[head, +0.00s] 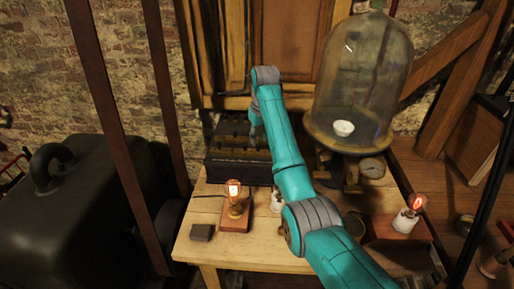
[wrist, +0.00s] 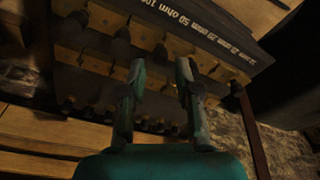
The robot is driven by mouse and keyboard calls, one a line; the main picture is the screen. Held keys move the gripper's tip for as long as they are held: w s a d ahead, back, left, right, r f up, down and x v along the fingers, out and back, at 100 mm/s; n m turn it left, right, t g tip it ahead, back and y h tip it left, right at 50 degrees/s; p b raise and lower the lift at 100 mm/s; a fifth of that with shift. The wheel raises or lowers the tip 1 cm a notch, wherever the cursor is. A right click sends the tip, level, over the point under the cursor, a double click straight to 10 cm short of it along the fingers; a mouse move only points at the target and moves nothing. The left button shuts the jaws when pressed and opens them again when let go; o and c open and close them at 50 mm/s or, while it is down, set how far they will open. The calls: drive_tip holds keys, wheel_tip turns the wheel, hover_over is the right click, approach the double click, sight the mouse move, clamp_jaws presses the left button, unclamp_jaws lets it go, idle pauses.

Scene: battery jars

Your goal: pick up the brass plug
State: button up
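A dark resistance box (head: 236,172) stands at the back left of the wooden table, under my gripper (head: 258,137). In the wrist view the box (wrist: 215,35) shows white ohm lettering and rows of brass blocks with dark-knobbed plugs. One dark plug knob (wrist: 160,52) shows between and just beyond the fingertips of my gripper (wrist: 161,70). The fingers are apart, and nothing is seen held between them. The view is dim, and I cannot tell which knob belongs to the brass plug or whether the fingers touch anything.
A glass bell jar (head: 360,80) stands right of the box, with a round gauge (head: 372,167) below it. A lit bulb on a wooden base (head: 235,218) and a small dark block (head: 202,232) stand in front. Another lit bulb (head: 416,203) is at the right.

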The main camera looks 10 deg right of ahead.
sight(258, 145)
drive_tip(key=f, duration=0.4)
drive_tip(key=shift+w+f, duration=0.1)
drive_tip(key=shift+w, duration=0.25)
clamp_jaws()
